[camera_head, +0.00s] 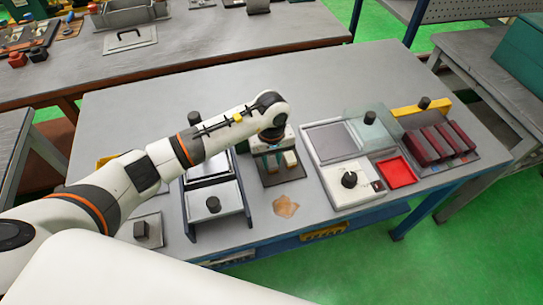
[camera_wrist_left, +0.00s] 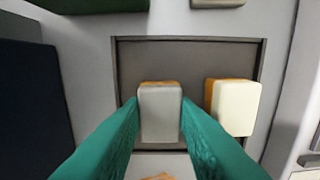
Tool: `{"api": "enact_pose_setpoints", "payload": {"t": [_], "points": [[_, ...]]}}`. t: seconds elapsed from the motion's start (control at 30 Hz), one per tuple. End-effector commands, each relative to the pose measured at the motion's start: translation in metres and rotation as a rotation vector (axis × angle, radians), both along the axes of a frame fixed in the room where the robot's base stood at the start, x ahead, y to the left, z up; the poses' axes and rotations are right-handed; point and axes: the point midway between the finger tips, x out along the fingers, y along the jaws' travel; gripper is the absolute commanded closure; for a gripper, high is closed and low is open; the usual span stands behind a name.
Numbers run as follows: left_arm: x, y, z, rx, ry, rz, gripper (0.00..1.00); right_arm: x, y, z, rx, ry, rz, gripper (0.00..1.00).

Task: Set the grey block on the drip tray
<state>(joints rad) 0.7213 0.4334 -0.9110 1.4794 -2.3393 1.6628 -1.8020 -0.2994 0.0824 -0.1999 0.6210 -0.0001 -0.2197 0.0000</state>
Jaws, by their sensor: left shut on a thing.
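The drip tray, a dark grey square with a thin raised rim (camera_wrist_left: 188,70), lies below my left gripper; it also shows in the head view (camera_head: 293,176). My left gripper (camera_wrist_left: 160,112), with teal fingers, is shut on the grey block (camera_wrist_left: 160,115), one finger on each side. The grey block has a brownish-orange far edge and appears over the near left part of the tray. I cannot tell whether its underside touches the tray. A cream block (camera_wrist_left: 236,105) with an orange side stands on the tray to its right, apart from it. My right gripper is not in view.
A pale panel with a knob (camera_head: 349,180), a red tray (camera_head: 397,172) and dark red bars (camera_head: 440,140) are to the right. A brown patch (camera_head: 285,206) lies in front. The table's back is clear.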

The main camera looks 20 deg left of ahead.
Motion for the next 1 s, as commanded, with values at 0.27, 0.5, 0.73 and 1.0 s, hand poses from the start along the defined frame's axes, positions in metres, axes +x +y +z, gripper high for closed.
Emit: {"api": "enact_pose_setpoints", "payload": {"t": [0.27, 0.5, 0.73, 1.0], "points": [[0.001, 0.0, -0.004, 0.001, -0.002, 0.0, 1.0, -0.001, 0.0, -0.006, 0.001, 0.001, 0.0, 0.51], [0.0, 0.0, -0.002, 0.001, -0.001, 0.0, 0.52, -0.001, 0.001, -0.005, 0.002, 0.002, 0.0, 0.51], [0.0, 0.0, -0.001, 0.001, -0.001, 0.0, 0.52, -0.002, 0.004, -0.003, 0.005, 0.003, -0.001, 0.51], [0.002, 0.001, 0.033, 0.001, -0.008, -0.001, 0.52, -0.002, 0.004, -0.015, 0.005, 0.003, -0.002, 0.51]]}}
